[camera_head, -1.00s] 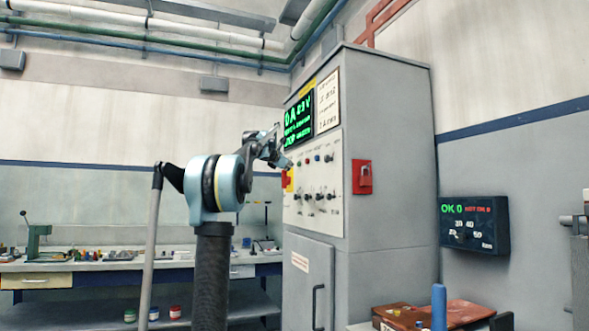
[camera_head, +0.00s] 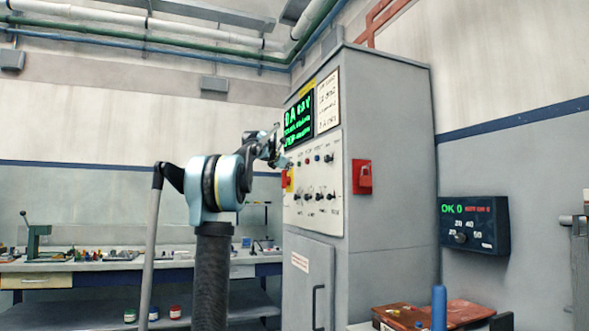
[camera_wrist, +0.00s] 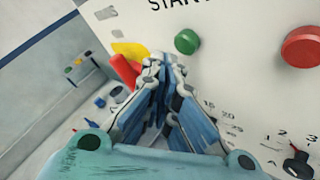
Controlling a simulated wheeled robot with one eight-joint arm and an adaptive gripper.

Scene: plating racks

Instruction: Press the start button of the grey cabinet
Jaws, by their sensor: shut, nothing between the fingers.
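The tall grey cabinet (camera_head: 390,160) stands right of centre in the head view, its control panel (camera_head: 325,178) facing left. In the wrist view a green button (camera_wrist: 187,41) sits under a partly cut-off label reading "START". A larger red button (camera_wrist: 303,47) is to its right. My gripper (camera_wrist: 164,62) is shut and empty; its fingertips appear just below and left of the green button, apart from it in the picture. The distance from fingertips to panel is hard to judge. In the head view my gripper (camera_head: 282,160) is at the panel's upper left edge.
Knobs (camera_wrist: 297,165) with number scales are low on the panel. A red and yellow switch (camera_wrist: 125,66) is left of the fingertips. A red lock box (camera_head: 362,177) is on the cabinet's side. A workbench (camera_head: 110,262) stands behind at left.

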